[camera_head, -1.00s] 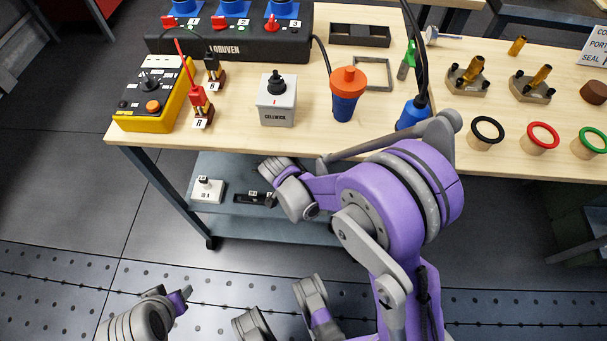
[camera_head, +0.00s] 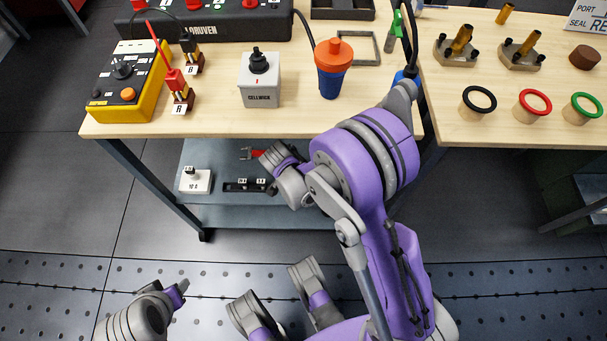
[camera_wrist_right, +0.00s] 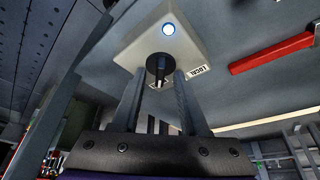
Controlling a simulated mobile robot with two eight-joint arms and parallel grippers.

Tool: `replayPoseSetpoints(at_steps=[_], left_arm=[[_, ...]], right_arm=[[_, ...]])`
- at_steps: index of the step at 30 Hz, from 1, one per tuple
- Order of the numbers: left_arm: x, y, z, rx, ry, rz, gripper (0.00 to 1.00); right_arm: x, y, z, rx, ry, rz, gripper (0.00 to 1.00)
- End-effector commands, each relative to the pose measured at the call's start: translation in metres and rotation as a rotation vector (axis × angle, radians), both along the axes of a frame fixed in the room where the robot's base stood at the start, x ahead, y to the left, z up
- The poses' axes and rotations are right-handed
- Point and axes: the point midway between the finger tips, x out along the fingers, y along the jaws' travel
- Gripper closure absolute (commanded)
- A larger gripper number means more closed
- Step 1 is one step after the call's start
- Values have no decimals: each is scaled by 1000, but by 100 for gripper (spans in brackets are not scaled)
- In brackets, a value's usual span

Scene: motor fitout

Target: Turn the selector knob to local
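The selector knob (camera_wrist_right: 158,68) is a black knob on a pale box (camera_wrist_right: 188,35) with a lit blue lamp, in the right wrist view. A label reading LOCAL (camera_wrist_right: 195,71) is to the right of the knob; another label below it is mostly hidden. My right gripper (camera_wrist_right: 160,77) is open, with its fingers on either side of the knob and visible gaps. I cannot tell whether its tips touch the box. In the head view my right wrist hides this box. My left gripper (camera_head: 180,289) is low at the left, its fingers unclear.
A red-handled tool (camera_wrist_right: 272,54) lies right of the box. The wooden bench (camera_head: 215,122) overhangs a lower shelf (camera_head: 240,214) with a white 10 A block (camera_head: 196,181). A grey Cellwick box (camera_head: 260,82) with another black knob stands on the bench.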

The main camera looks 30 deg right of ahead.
Motion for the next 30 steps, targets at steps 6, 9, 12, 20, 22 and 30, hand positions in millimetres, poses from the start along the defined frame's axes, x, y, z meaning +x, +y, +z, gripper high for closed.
replayPoseSetpoints(at_steps=[6, 9, 12, 20, 22, 30], left_arm=[[0, 0, 0, 0, 0, 0, 50], [0, 0, 0, 0, 0, 0, 50], [0, 0, 0, 0, 0, 0, 50], [0, 0, -1, 0, 0, 0, 50], [0, 0, -1, 0, 0, 0, 50], [1, 0, -6, 0, 2, 0, 50]], right_arm=[[0, 0, 0, 0, 0, 0, 96], [0, 0, 0, 0, 0, 0, 100], [0, 0, 0, 0, 0, 0, 100], [0, 0, 0, 0, 0, 14, 100], [-1, 0, 0, 0, 0, 29, 100], [-2, -1, 0, 0, 0, 175, 100]])
